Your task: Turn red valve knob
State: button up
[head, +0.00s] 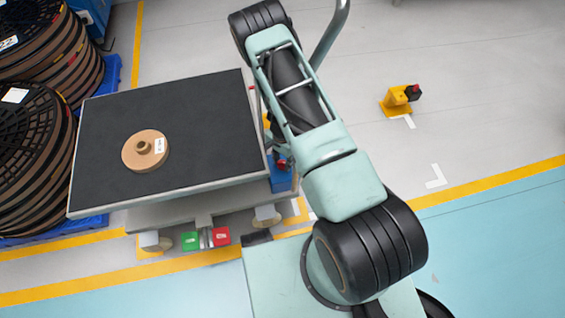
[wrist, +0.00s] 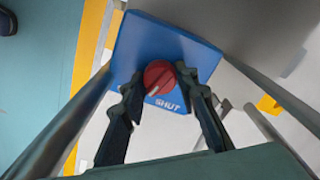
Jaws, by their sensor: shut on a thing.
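The red valve knob (wrist: 159,78) sits on a blue panel (wrist: 150,38) in the wrist view. It is round with a pale pointer line, and the word SHUT is printed on the panel just below it. My gripper (wrist: 160,88) has one finger on each side of the knob and is shut on it. In the head view the blue box (head: 281,176) shows at the right side of the black-topped table, partly hidden behind my arm. A small red part (head: 282,163) shows there; my gripper itself is hidden in that view.
The black-topped table (head: 200,100) carries a brown disc-shaped spool (head: 145,151). Large stacked reels (head: 30,130) stand at the left. Green (head: 190,241) and red (head: 221,236) blocks are at the table's front. A yellow post (head: 396,101) stands on open floor at the right.

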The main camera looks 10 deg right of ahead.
jog(key=shift+r+m, duration=0.2)
jog(key=shift+m, duration=1.1)
jog(key=shift+w, duration=0.1)
